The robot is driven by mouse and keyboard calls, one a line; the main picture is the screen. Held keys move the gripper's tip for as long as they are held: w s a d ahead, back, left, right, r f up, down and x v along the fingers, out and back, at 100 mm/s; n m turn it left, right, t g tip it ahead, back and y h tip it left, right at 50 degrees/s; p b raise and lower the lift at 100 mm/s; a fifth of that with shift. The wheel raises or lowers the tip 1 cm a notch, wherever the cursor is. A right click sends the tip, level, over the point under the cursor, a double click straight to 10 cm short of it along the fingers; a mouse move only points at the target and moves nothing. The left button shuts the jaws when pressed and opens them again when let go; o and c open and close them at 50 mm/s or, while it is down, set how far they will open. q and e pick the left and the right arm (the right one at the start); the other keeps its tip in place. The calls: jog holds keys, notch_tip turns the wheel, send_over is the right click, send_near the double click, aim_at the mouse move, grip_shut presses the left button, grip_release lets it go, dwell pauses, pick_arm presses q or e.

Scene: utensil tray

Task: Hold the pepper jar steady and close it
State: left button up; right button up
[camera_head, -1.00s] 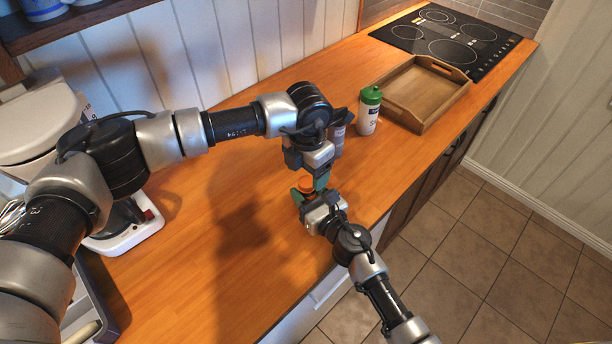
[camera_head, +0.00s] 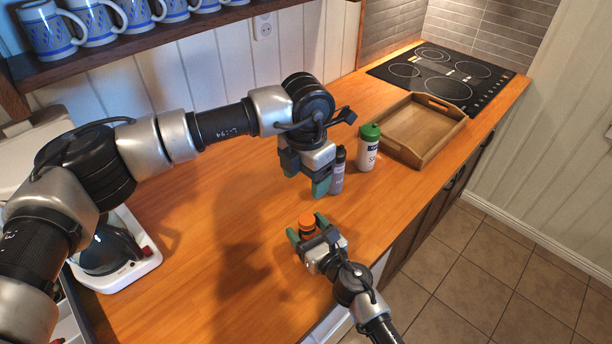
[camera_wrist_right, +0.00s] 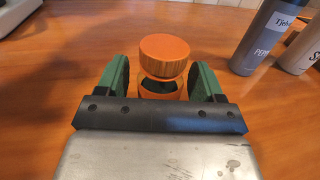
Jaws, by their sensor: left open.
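The pepper jar (camera_head: 307,226), with an orange lid, stands upright near the counter's front edge. In the right wrist view the orange lid (camera_wrist_right: 164,54) sits over the orange jar body (camera_wrist_right: 160,95), with a dark band between. I cannot tell if the lid is fully seated. My right gripper (camera_head: 308,231) has its green fingers on both sides of the jar body, close against it; its palm (camera_wrist_right: 160,115) hides the lower jar. My left gripper (camera_head: 306,180) is open and empty, above and behind the jar, apart from the lid.
A grey bottle (camera_head: 338,172) labelled pepper stands behind the jar, near my left fingers. A white bottle with a green cap (camera_head: 368,150) and a wooden tray (camera_head: 446,142) are farther right. The hob (camera_head: 440,75) is at the back.

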jog(key=shift+o, duration=0.3)
jog(key=b+v, duration=0.1)
jog(key=v, duration=0.8)
jog(key=shift+s+d+f, duration=0.1)
jog(key=shift+s+d, duration=0.15)
jog(key=shift+s, duration=0.05)
jog(key=shift+s+d, duration=0.25)
jog(key=shift+s, duration=0.2)
